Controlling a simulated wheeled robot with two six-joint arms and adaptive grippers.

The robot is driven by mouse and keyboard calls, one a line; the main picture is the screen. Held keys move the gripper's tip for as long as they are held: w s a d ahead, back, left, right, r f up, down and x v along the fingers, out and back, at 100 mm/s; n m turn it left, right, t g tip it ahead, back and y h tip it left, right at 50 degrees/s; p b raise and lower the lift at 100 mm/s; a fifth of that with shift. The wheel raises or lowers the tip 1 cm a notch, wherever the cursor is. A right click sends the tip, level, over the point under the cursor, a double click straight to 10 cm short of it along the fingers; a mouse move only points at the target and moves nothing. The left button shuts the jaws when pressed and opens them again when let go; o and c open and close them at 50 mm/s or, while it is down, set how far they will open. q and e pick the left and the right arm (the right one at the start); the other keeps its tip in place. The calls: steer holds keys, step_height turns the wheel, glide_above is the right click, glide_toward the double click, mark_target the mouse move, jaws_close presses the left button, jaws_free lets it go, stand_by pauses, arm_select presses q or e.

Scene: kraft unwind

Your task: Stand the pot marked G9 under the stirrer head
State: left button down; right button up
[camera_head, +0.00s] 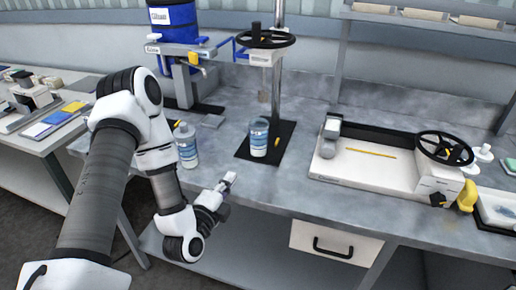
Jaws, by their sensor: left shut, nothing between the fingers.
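A blue and white labelled pot (259,138) stands upright on the black base plate (283,141) of the stirrer, below its head (264,58). The lettering on this pot is too small to read. A second, capped container (186,146) with a blue and white label stands upright on the bench to the left, beside my left arm. I cannot read its mark either. My left gripper (231,178) is shut and empty near the front edge of the bench, apart from both containers. My right gripper is not in view.
A white tray device with a black handwheel (443,148) takes up the right of the bench (300,196). A blue drum on a stand (172,22) is at the back left. A side table (30,143) holds coloured cards. The bench front between gripper and tray device is clear.

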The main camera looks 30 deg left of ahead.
mark_target(255, 146)
arm_select(q)
steer(key=w, duration=0.4)
steer(key=w+a+p, duration=0.1)
steer(key=w, duration=0.4)
steer(key=w+a+p, duration=0.1)
steer(key=w, duration=0.3)
steer(key=shift+w, duration=0.25)
steer(key=shift+w, duration=0.1)
steer(key=w, duration=0.4)
steer(key=shift+w+a, duration=0.1)
steer(key=shift+a, duration=0.3)
